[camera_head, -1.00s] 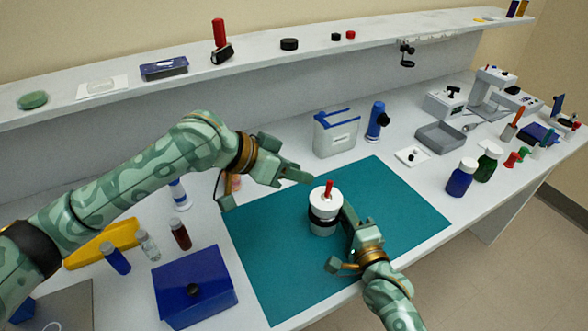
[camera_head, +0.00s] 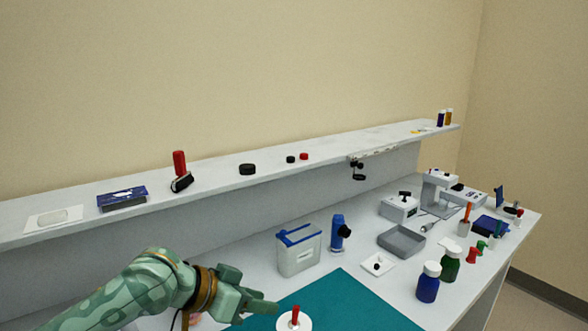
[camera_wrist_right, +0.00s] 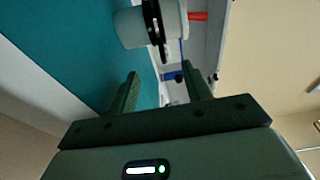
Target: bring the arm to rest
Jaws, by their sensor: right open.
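My left gripper (camera_head: 274,306) reaches in from the lower left of the head view, just left of the white jar's lid (camera_head: 296,322); whether its jaws are apart is unclear from this side. The lid has a red knob, and the jar's body is cut off by the frame's bottom edge. My right gripper is outside the head view. In the right wrist view, my right gripper (camera_wrist_right: 160,80) is open with nothing between its fingers. The white jar (camera_wrist_right: 131,28) with a black band and red knob shows beyond the fingertips, apart from them.
The teal mat (camera_head: 350,303) lies under the jar. Behind it stand a white-and-blue box (camera_head: 298,254) and a blue bottle-like device (camera_head: 338,236). A grey tray (camera_head: 402,243) and a dark blue bottle (camera_head: 428,285) are at the right. A long shelf (camera_head: 330,159) runs behind.

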